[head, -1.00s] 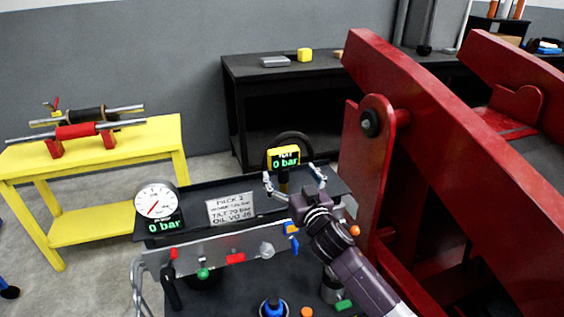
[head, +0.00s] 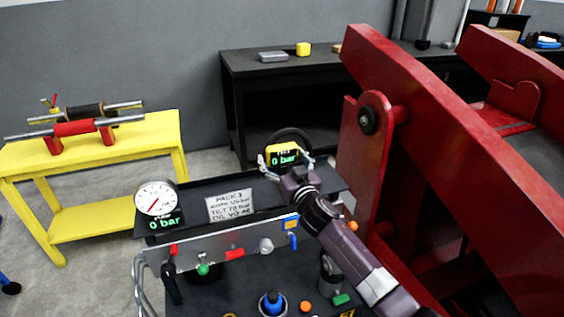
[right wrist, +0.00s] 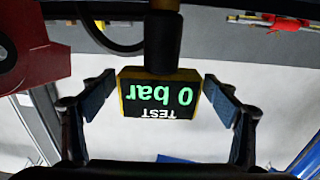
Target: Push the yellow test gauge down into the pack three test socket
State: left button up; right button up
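The yellow test gauge (head: 283,155) stands upright at the back right of the pack's black top, its display reading 0 bar. In the right wrist view the gauge (right wrist: 160,97) appears upside down, on a dark stem (right wrist: 156,35). My right gripper (head: 287,166) is at the gauge, one finger on each side. In the right wrist view its fingertips (right wrist: 160,88) are spread and very close to the gauge's sides; contact is unclear. The test socket is hidden, so I cannot tell how deep the stem sits. My left gripper is not in view.
A white dial gauge (head: 156,199) and a pack sign (head: 230,206) stand left on the pack. A front panel (head: 220,250) carries coloured valve handles. A large red frame (head: 430,110) rises close on the right. A yellow bench (head: 100,170) stands left, a black bench (head: 270,85) behind.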

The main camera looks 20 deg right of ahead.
jog(key=c, duration=1.2)
jog(key=shift+c, duration=0.2)
jog(key=shift+r, duration=0.1)
